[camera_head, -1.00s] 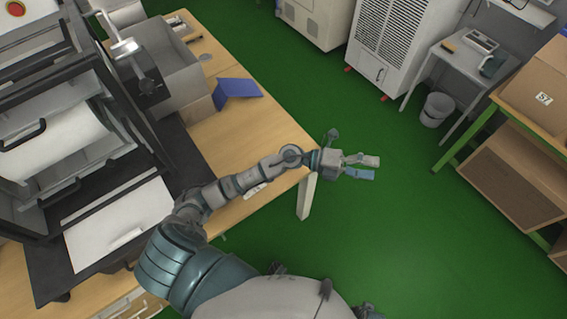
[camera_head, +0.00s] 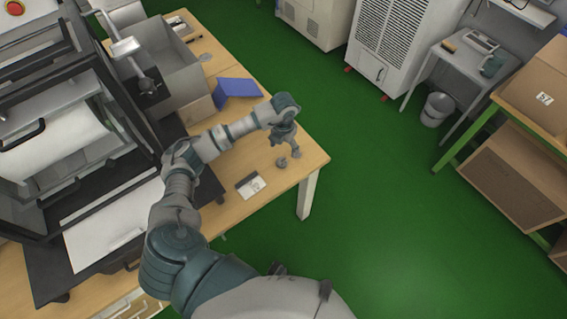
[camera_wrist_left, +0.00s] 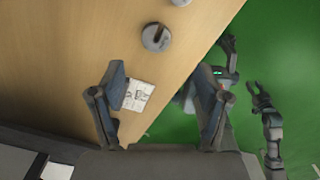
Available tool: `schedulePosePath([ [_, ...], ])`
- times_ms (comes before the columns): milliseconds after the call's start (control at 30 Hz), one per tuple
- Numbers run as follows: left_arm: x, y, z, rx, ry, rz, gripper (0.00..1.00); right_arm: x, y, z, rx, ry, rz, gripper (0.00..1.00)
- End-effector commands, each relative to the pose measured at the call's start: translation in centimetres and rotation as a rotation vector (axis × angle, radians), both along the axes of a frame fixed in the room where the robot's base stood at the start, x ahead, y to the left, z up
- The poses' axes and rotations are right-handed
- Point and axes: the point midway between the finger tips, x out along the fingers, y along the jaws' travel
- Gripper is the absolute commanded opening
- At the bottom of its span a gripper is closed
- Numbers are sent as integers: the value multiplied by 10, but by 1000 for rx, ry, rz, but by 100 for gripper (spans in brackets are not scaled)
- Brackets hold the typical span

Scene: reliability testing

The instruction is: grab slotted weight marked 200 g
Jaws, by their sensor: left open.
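A grey round slotted weight (camera_wrist_left: 156,37) lies on the wooden table, ahead of my left gripper's fingers in the left wrist view. A second grey piece (camera_wrist_left: 181,2) is cut off at the top edge. Any mark on them is too small to read. In the head view, a small grey weight (camera_head: 281,163) lies close to my left gripper (camera_head: 291,148), which points down over the table. In the left wrist view, my left gripper (camera_wrist_left: 162,98) is open and empty, its fingers wide apart. My right gripper (camera_wrist_left: 260,91) shows small at the right; its jaw state is unclear.
A white card with dark print (camera_head: 250,185) lies on the table (camera_head: 232,150); it also shows between the fingers in the wrist view (camera_wrist_left: 139,95). A blue folded stand (camera_head: 237,88) and a grey open box (camera_head: 180,80) stand farther back. Black-framed equipment fills the left.

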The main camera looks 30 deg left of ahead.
Motion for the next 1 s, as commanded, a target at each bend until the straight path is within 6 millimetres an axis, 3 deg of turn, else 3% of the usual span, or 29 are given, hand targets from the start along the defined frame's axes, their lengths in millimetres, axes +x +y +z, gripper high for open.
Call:
schedulePosePath([
  [133, 0, 1, -29, -3, 2, 0, 76, 3, 1, 2, 1, -1, -1, 40],
  [433, -1, -2, -49, 0, 0, -1, 76, 5, 2, 3, 1, -2, -1, 40],
  [700, -3, -2, -89, -1, 1, -1, 76, 4, 0, 2, 0, 2, 0, 40],
  [933, -3, 1, -92, -2, -1, -2, 76, 8, -1, 5, -2, -5, 0, 40],
  [1000, -3, 1, -92, -2, -1, -2, 58, 9, -1, 5, -2, -5, 0, 40],
])
